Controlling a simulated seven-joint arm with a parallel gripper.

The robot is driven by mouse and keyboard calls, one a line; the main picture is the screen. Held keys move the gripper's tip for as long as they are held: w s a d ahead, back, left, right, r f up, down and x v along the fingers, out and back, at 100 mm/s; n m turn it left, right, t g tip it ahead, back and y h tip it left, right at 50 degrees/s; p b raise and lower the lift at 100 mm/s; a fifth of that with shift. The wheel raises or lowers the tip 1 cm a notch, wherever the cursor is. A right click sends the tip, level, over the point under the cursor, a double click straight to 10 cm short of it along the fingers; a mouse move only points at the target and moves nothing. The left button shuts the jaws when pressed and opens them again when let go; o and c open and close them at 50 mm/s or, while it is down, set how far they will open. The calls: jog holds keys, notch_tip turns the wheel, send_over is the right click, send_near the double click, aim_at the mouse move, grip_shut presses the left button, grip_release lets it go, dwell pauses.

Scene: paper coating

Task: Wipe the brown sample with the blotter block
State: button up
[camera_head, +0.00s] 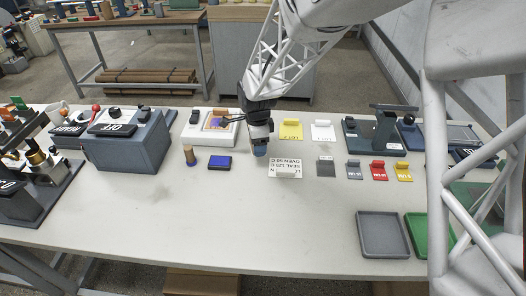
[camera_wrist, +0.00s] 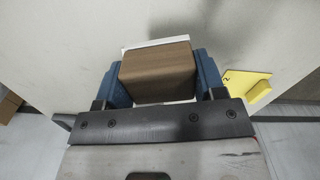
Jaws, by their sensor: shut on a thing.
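My gripper (camera_head: 260,150) is above the middle of the table, just behind a white printed card. In the wrist view its blue fingers (camera_wrist: 160,85) are shut on a brown block (camera_wrist: 158,72), which I take to be the blotter block. A white edge shows around the block's far side and below it. In the head view the held block is hidden behind the fingers.
The printed card (camera_head: 286,171) is in front of my gripper. Yellow (camera_head: 290,129) and white (camera_head: 322,131) cards lie to the right. The front left table is clear.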

jog(key=w+a+r+n, duration=0.3)
jog(key=w+a+n, duration=0.3)
jog(key=w+n, duration=0.1)
jog(key=w+a+r+n, duration=0.3)
jog(key=w+a+n, duration=0.4)
jog(key=w, duration=0.1)
jog(key=shift+w+r+n, duration=0.25)
jog(key=shift+w+n, duration=0.1)
jog(key=shift+n, duration=0.05)
jog(key=shift+f, duration=0.1)
